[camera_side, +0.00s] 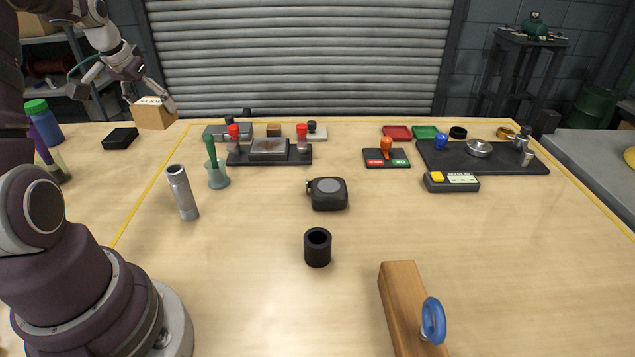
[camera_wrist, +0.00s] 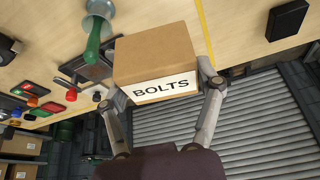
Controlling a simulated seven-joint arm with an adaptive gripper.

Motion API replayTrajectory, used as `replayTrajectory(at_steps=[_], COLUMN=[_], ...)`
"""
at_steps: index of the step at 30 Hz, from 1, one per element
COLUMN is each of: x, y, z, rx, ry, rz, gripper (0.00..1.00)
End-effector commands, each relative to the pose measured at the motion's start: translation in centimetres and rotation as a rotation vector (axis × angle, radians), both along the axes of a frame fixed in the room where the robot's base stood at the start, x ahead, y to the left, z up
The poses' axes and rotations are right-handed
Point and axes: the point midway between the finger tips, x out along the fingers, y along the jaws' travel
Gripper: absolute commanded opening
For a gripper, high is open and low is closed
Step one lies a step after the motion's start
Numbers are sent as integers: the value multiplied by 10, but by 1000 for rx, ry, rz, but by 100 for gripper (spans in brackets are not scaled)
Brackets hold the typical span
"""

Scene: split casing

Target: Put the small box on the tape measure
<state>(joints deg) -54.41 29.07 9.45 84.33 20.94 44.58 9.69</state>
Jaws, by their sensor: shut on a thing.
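The small box is a brown carton (camera_side: 152,114) with a white label, at the far left of the table in the side view. In the wrist view the box (camera_wrist: 155,55) shows the word BOLTS on its label. My gripper (camera_side: 152,104) is shut on it, with one finger on each side in the wrist view (camera_wrist: 165,85). I cannot tell whether the box is clear of the table. The tape measure (camera_side: 328,194) is dark with a grey round face and lies on the middle of the table, well to the right of my gripper. Its top is bare.
A green-handled tool in a beaker (camera_side: 217,172) and a grey metal tube (camera_side: 182,192) stand between box and tape measure. A black fixture with red knobs (camera_side: 269,152) is behind. A black cup (camera_side: 317,247) stands in front. A black block (camera_side: 120,138) lies left of the box.

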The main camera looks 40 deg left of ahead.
Motion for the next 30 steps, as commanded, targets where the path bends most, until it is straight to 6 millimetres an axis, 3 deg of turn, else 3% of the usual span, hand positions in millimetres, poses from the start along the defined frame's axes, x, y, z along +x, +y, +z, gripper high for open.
replayTrajectory(at_steps=[1,8,11,17,24,30], x=[0,26,36,50,43,28], y=[0,-45,-72,-145,-226,-266], z=[9,10,12,13,10,7], rx=[6,2,2,1,2,2], ry=[-2,0,1,0,-2,-2], rz=[-3,-161,-253,-500,-788,-952], gripper=[26,26,26,26,26,26])
